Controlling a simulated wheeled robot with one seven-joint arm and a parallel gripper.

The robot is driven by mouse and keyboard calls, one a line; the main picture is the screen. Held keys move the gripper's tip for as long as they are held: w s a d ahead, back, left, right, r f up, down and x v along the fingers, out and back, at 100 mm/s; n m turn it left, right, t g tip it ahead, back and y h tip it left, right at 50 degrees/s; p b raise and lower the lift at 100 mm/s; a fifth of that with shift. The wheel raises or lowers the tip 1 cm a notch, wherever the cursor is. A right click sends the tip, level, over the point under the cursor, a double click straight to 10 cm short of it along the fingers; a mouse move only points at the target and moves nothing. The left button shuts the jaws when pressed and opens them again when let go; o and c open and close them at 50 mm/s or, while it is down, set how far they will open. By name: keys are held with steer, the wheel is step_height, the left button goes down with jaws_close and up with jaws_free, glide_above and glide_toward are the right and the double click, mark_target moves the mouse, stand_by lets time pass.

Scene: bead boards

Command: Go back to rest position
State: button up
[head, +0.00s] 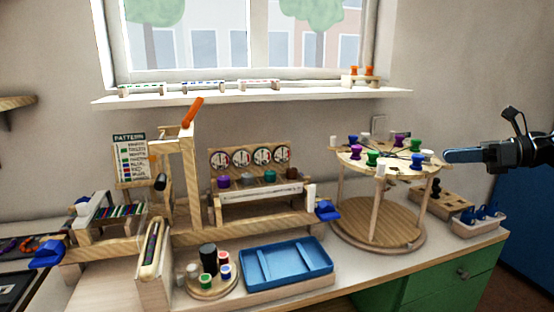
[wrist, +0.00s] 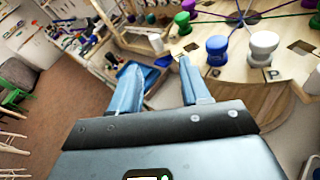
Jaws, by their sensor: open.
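My gripper (head: 462,155) is at the right in the head view, level with the top of a round wooden stand (head: 395,160) and just to its right. In the wrist view my gripper (wrist: 156,78) has its two blue fingers apart, with nothing between them. The stand's top carries several coloured spools, among them a blue spool (head: 418,160) and a green spool (head: 416,145). In the wrist view a blue spool (wrist: 216,48) and a white spool (wrist: 263,46) stand close to the right of the fingers.
A wooden bead frame (head: 186,185) stands on the bench at left centre. A blue tray (head: 288,262) lies at the front. A white bin (head: 478,224) with blue items and a wooden block (head: 440,200) are below my gripper. A shelf (head: 250,97) runs under the window.

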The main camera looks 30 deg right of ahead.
steer(key=w+a+f+m+t+y, duration=0.15)
steer(key=w+a+y, duration=0.35)
steer(key=a, duration=0.7)
steer(key=a+f+m+t+h, duration=0.1)
steer(key=a+f+m+t, duration=0.1)
steer(key=a+m+t, duration=0.65)
steer(key=a+f+m+t+h, duration=0.15)
steer(key=a+m, duration=0.35)
steer(key=a, duration=0.9)
steer(key=s+a+f+m+h, duration=0.5)
steer(key=s+m+h, duration=0.25)
steer(key=m, duration=0.25)
steer(key=s+a+f+m+h, duration=0.55)
steer(key=s+m, duration=0.25)
steer(key=m, duration=0.2)
steer(key=s+f+m+g+y, duration=0.1)
steer(key=s+g, duration=0.3)
steer(key=s, duration=0.6)
steer(key=s+a+f+m+g+y, duration=0.1)
steer(key=s+f+m+g, duration=0.2)
steer(key=s, duration=0.8)
steer(key=shift+a+m+g, duration=0.2)
steer(key=shift+m+g, duration=0.3)
steer(key=shift+g, duration=0.55)
steer(key=shift+y, duration=0.25)
